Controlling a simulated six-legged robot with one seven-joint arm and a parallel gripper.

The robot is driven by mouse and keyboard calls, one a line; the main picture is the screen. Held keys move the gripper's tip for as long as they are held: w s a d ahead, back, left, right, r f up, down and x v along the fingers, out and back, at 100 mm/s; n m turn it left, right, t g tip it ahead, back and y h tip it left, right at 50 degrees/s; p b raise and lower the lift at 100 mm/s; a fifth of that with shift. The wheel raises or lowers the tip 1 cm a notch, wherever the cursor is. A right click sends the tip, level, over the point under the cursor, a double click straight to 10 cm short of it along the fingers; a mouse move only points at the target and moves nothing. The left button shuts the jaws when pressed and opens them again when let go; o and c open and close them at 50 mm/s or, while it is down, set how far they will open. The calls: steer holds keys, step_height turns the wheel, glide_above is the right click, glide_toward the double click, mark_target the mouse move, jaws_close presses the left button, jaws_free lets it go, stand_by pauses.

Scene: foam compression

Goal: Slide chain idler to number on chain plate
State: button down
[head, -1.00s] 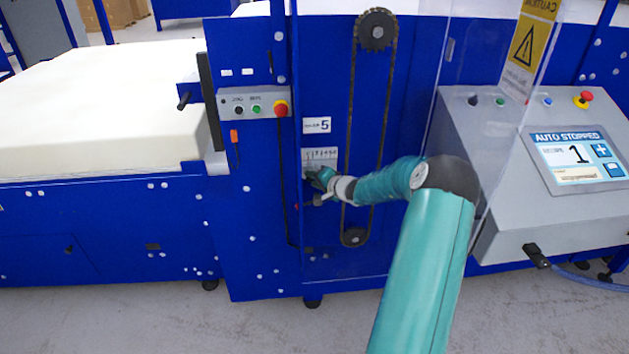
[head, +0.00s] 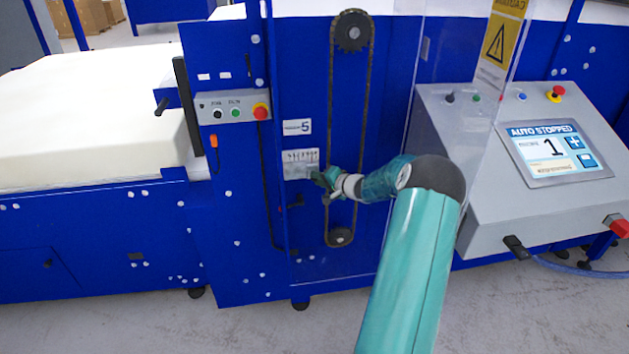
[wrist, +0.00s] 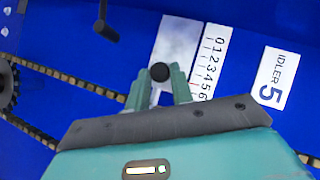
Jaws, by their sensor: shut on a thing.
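The chain plate (head: 299,157) is a white number scale on the blue machine wall. In the wrist view its scale (wrist: 211,62) shows ticks and the numbers 0 to 6. A pale shiny plate (wrist: 178,42) lies beside it. My gripper (wrist: 159,82) is shut on a round black knob (wrist: 159,72), which appears to be the chain idler's. The knob is beside the plate, near the high-number end; its exact number cannot be told. In the head view my gripper (head: 325,179) is at the plate's right edge, hiding the knob. The label (wrist: 271,78) reads "IDLER 5".
The chain (head: 329,100) runs vertically between an upper sprocket (head: 353,31) and a lower sprocket (head: 340,237). A clear panel stands right of it. A button box (head: 232,107) is at upper left. The console screen (head: 555,150) reads "AUTO STOPPED" and 1.

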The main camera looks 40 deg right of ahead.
steer(key=c, duration=1.2)
jaws_free()
steer(key=shift+c, duration=0.2)
steer(key=shift+s, duration=0.1)
steer(key=v, duration=0.7)
steer(key=shift+s, duration=0.15)
